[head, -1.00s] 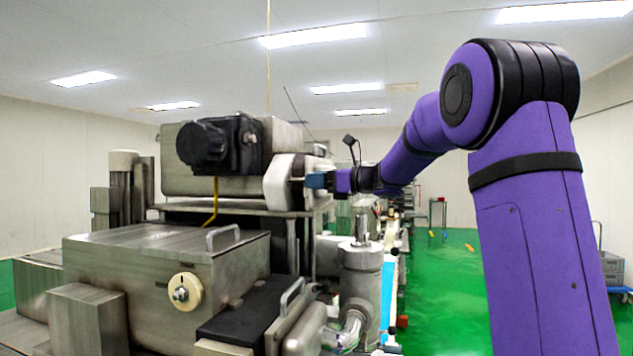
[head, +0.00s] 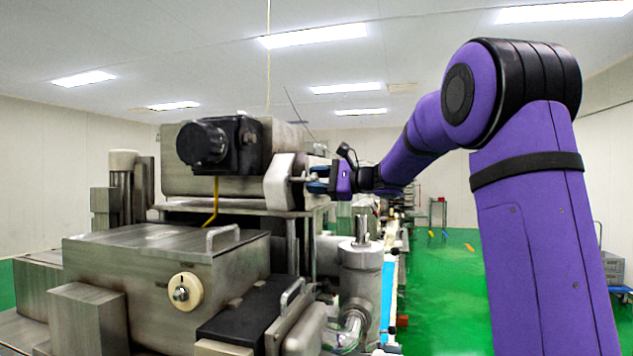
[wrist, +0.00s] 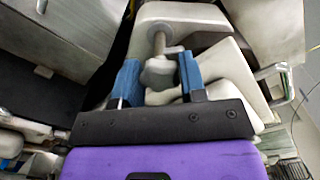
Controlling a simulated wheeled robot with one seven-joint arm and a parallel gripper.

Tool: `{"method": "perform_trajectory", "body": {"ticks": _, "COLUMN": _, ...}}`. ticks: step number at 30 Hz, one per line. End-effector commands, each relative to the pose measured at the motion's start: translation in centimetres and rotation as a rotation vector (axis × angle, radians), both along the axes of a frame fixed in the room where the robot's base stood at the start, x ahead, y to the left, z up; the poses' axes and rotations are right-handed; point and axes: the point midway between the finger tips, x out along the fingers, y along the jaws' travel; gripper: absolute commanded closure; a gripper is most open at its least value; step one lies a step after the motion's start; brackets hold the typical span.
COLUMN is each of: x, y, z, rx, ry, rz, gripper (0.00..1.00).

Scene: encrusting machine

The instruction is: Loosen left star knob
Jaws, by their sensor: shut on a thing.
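The left star knob (wrist: 160,73) is a grey lobed knob on a short metal stem. In the wrist view it sits between the two blue fingers of my gripper (wrist: 160,78), which is shut on it. The stem runs from the knob to a pale metal block (wrist: 185,18) of the machine. In the head view my gripper (head: 318,180) is at the right side of the machine's upper housing, beside the light bracket (head: 281,182). The knob is mostly hidden there by the fingers.
The machine's steel body (head: 160,260) fills the left and centre, with a black motor (head: 215,145) on top. A vertical metal cylinder (head: 361,275) stands below my gripper. Green floor (head: 445,290) is open to the right, partly behind my arm.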

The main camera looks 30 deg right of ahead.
Motion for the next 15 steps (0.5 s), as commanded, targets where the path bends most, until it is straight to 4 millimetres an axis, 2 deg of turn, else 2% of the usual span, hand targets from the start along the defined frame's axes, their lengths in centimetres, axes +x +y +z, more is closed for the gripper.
{"method": "perform_trajectory", "body": {"ticks": 15, "x": -0.03, "y": -0.03, "z": -0.13, "rx": -0.288, "ry": -0.284, "rz": 0.0, "gripper": 0.85}}
